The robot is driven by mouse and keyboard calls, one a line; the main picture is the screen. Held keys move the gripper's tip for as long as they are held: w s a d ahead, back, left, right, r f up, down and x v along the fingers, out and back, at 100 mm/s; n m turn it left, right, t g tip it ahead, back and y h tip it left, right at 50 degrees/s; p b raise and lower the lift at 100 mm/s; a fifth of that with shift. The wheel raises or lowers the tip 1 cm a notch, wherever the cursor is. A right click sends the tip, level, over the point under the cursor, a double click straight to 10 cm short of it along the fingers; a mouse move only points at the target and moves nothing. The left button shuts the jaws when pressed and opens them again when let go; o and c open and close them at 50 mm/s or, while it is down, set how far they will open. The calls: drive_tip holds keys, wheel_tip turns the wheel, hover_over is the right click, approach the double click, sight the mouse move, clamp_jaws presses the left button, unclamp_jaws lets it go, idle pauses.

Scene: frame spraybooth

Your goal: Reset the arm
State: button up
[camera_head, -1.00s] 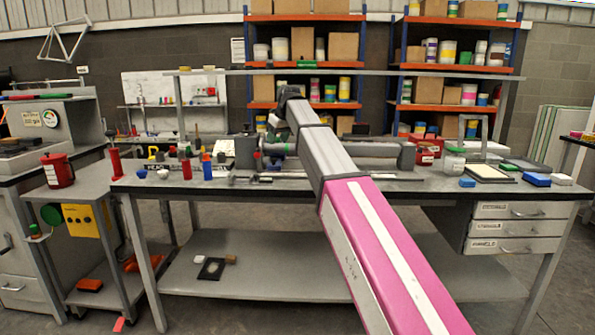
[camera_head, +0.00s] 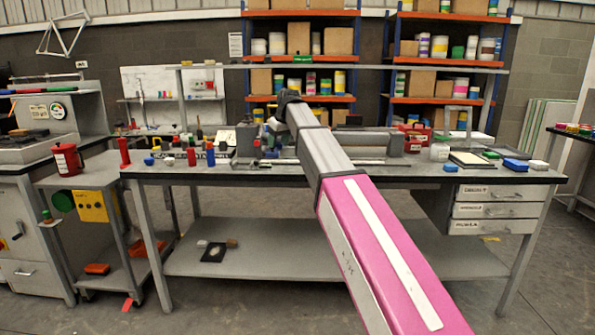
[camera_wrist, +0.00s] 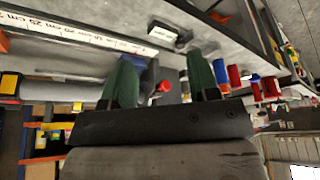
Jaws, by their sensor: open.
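My arm, with grey and pink links, reaches from the lower right of the head view up over the workbench (camera_head: 400,180). My gripper (camera_wrist: 156,85) shows in the wrist view with two green fingers set apart and nothing between them. In the head view the fingers are hidden or too small to make out at the arm's far end. The wrist view appears turned over, with the bench surface along its top. A red round knob-like part shows beyond the fingers, and I cannot tell its distance.
Bottles and small parts crowd the bench's left end, including a red cylinder (camera_head: 192,157). Blue and white blocks lie at the bench's right end. Shelves (camera_head: 300,97) with boxes stand behind. The floor in front is clear.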

drive_tip(key=s+d+f+m+h, duration=0.1)
drive_tip(key=s+d+f, duration=0.35)
drive_tip(key=f, duration=0.45)
drive_tip(key=s+d+f+m+g, duration=0.1)
drive_tip(key=s+d+f+m, duration=0.15)
drive_tip(key=d+f, duration=0.45)
drive_tip(key=s+d+f+m+h, duration=0.1)
drive_tip(key=s+d+f, duration=0.25)
drive_tip(key=f, duration=0.75)
drive_tip(key=s+d+f+m, duration=0.1)
drive_tip(key=s+d+f, duration=0.2)
drive_tip(key=s+f, duration=0.3)
drive_tip(key=s+d+f+m+g, duration=0.1)
drive_tip(key=s+d+f, duration=0.3)
drive_tip(key=s+f, duration=0.2)
drive_tip(key=s+d+f+m+g, duration=0.1)
drive_tip(key=s+d+f, duration=0.3)
drive_tip(key=s+f, duration=0.2)
drive_tip(key=shift+s+d+f+m+h, duration=0.15)
drive_tip(key=shift+s+f+m+h, duration=0.25)
drive_tip(key=shift+s, duration=0.8)
